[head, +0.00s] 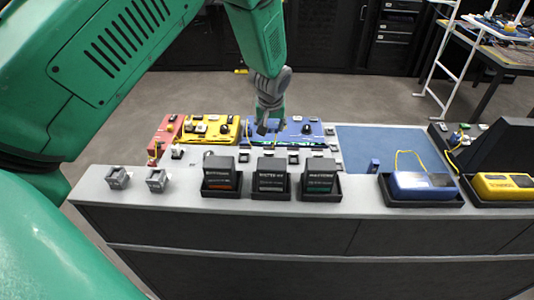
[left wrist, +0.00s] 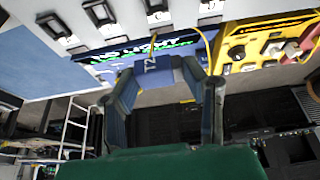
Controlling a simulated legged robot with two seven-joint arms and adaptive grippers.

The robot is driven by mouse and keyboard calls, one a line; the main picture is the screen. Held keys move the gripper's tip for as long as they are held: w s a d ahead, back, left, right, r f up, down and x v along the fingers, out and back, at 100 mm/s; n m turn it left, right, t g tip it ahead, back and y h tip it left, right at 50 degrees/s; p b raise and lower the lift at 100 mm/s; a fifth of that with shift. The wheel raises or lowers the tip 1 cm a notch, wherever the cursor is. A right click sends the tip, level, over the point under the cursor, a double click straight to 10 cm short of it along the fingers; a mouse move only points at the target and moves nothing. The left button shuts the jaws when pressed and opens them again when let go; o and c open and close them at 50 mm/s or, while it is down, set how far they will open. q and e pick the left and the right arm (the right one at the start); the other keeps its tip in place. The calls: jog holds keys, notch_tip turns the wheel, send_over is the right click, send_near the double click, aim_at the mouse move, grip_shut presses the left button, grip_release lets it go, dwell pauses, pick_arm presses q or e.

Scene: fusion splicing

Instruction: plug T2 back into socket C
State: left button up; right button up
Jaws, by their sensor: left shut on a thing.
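My left gripper (head: 270,126) reaches down over the left part of the blue panel (head: 302,130) at the back of the bench. In the left wrist view, the left gripper (left wrist: 165,88) is shut on a blue plug marked T2 (left wrist: 158,72), and a yellow cable runs close by it. The plug is in front of the panel edge with green lettering (left wrist: 150,50). A row of dark-framed sockets (left wrist: 101,13) runs along the grey strip beyond it. Their letters are not readable, so I cannot tell which is socket C. My right gripper is not in view.
A yellow panel (head: 222,136) and a red panel (head: 170,131) lie left of the blue one. Three black boxes in trays (head: 271,176) stand along the front. A blue mat (head: 380,145) lies right, behind a blue-and-grey device (head: 422,184) and a yellow meter (head: 505,184).

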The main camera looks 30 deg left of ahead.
pick_arm(q)
jog(key=p, duration=0.1)
send_over(271, 154)
jog(key=f, duration=0.6)
jog(key=shift+s+d, duration=0.25)
jog(key=shift+s, duration=0.15)
notch_tip(271, 154, down, 3)
jog(key=shift+f+p, duration=0.1)
jog(key=shift+p, duration=0.25)
jog(key=shift+f, duration=0.2)
jog(key=o, duration=1.1)
jog(key=shift+f, duration=0.1)
